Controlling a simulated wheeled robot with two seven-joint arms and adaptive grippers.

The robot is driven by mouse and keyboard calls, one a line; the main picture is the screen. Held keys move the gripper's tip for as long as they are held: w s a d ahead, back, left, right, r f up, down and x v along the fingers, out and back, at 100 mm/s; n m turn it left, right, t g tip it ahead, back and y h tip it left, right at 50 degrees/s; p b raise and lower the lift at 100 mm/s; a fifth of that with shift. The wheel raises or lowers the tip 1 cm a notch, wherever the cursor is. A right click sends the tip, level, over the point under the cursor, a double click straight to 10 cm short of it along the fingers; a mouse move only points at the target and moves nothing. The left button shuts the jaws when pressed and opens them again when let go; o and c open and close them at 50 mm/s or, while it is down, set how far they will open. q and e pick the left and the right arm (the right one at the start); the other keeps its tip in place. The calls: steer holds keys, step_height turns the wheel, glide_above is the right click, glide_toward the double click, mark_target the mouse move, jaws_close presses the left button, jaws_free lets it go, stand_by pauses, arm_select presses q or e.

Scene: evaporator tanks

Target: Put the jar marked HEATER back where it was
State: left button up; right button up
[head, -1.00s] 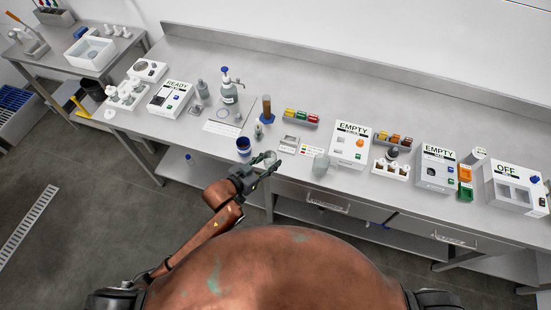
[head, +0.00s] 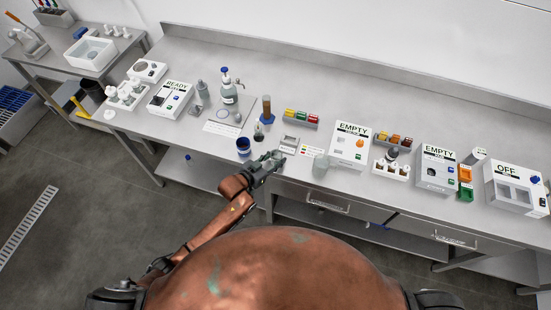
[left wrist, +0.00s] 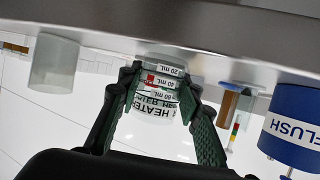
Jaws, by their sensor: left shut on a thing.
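The clear jar marked HEATER (left wrist: 155,112) appears upside down in the left wrist view, with 20, 40 and 60 mL marks and a small red mark. My left gripper (left wrist: 160,85) is shut on it, with one green-padded finger on each side. In the head view my left gripper (head: 273,161) is at the front edge of the steel bench. The jar (head: 279,154) shows there only as a small pale shape between the fingers. I cannot tell whether its base touches the bench. My right gripper is out of view.
A clear beaker (head: 320,165) stands to the right. Behind are a small grey-white box (head: 289,142) and a dark bottle (head: 258,133). A white EMPTY unit (head: 350,146) stands farther right.

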arm_select(q)
steer(key=o, duration=1.3)
steer(key=shift+f, duration=0.1)
steer(key=v, duration=1.2)
